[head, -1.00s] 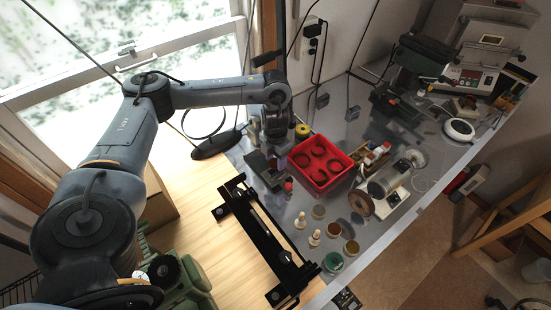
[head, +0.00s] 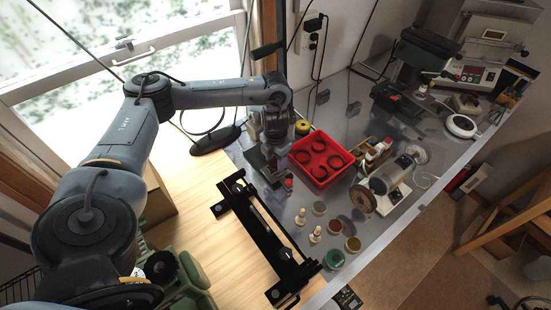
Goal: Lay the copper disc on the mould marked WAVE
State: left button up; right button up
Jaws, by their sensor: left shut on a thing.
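My left gripper (head: 269,168) is low over the metal bench, left of the red tray. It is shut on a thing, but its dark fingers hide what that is. Several small round pieces stand or lie at the front of the bench: a pale disc-like one (head: 319,208), a reddish-brown one (head: 335,227), an amber one (head: 353,244) and a green one (head: 333,260). I cannot tell which, if any, is the copper disc. No WAVE marking is readable, so I cannot pick out that mould. My right gripper is out of view.
The red tray (head: 294,153) holds dark rings. A black rail frame (head: 262,232) lies along the front left edge. Two pale pegs (head: 315,234) stand near the round pieces. A motor with a brown wheel (head: 362,199) is to the right.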

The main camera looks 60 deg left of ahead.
pick_arm(q)
jog(key=shift+f, duration=0.15)
jog(key=shift+f, duration=0.3)
dwell(0.5)
jog(key=o, duration=1.1)
jog(key=shift+r, duration=0.1)
notch_tip(320, 180, up, 11)
jog(key=p, duration=0.7)
